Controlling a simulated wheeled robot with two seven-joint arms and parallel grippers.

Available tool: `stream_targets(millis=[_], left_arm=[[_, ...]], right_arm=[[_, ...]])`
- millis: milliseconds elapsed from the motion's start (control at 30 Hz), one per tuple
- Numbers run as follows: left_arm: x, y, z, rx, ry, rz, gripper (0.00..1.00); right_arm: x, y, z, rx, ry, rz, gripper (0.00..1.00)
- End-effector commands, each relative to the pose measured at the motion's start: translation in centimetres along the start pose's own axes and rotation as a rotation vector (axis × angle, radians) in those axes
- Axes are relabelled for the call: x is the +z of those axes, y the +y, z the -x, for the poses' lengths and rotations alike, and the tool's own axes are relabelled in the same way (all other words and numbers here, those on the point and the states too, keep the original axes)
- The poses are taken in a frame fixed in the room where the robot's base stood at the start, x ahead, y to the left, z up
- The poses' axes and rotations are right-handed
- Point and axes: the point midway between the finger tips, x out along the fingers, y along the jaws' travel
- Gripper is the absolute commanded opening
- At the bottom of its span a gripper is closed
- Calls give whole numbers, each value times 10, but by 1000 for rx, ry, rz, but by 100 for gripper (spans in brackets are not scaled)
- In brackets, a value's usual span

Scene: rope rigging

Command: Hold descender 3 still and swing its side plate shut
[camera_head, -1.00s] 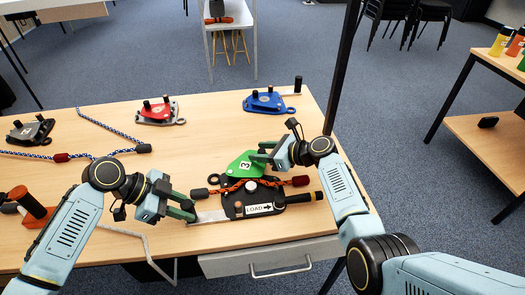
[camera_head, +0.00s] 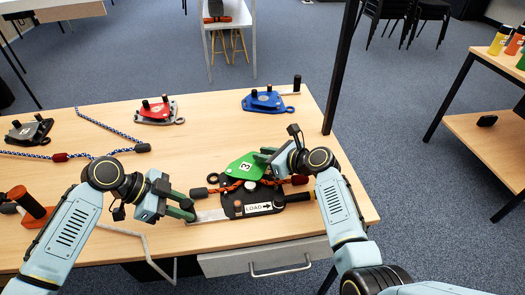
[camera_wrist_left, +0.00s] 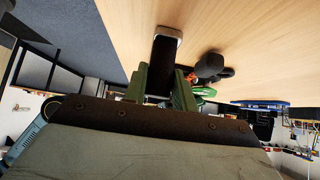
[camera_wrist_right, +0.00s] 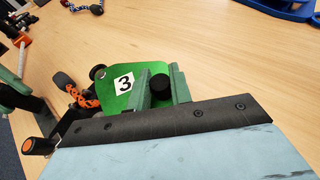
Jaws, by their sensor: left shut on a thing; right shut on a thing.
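Descender 3 lies at the table's front: a black base plate (camera_head: 232,208) with a LOAD label, and a green side plate (camera_head: 240,168) marked 3. The green plate is swung open toward the back and overlaps only part of the base. An orange rope (camera_head: 228,188) crosses the device. My right gripper (camera_head: 262,158) is shut on the green plate's black knob (camera_wrist_right: 161,86), seen between its fingers in the right wrist view.
Red (camera_head: 157,111), blue (camera_head: 267,103) and grey (camera_head: 30,132) descenders lie farther back. A blue-white rope (camera_head: 108,127) lies at left, beside an orange-black object (camera_head: 28,202). A dark upright post (camera_head: 342,65) stands behind the table's right side. The table's back middle is clear.

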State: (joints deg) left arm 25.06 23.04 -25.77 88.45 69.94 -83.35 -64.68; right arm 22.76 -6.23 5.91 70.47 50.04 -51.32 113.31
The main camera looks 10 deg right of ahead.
Motion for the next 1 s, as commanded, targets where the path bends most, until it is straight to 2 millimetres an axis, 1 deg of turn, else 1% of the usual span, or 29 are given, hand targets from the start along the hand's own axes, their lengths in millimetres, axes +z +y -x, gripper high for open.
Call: stream_targets(millis=[33,300,700,733,867,1000], left_arm=[[0,0,0,0,1,-1,9],[-1,0,0,0,1,-1,9],[-1,0,0,-1,1,-1,9],[-1,0,0,-1,1,-1,9],[-1,0,0,-1,2,0,9],[0,0,0,-1,1,0,9]], right_arm=[[-3,6,2,-27,0,-13,0],[-8,15,16,-178,-1,-78,0],[-8,15,18,-199,1,-88,0],[-8,15,18,-199,1,-88,25],[-8,15,18,-200,0,-87,42],[-8,14,19,-201,0,-86,43]])
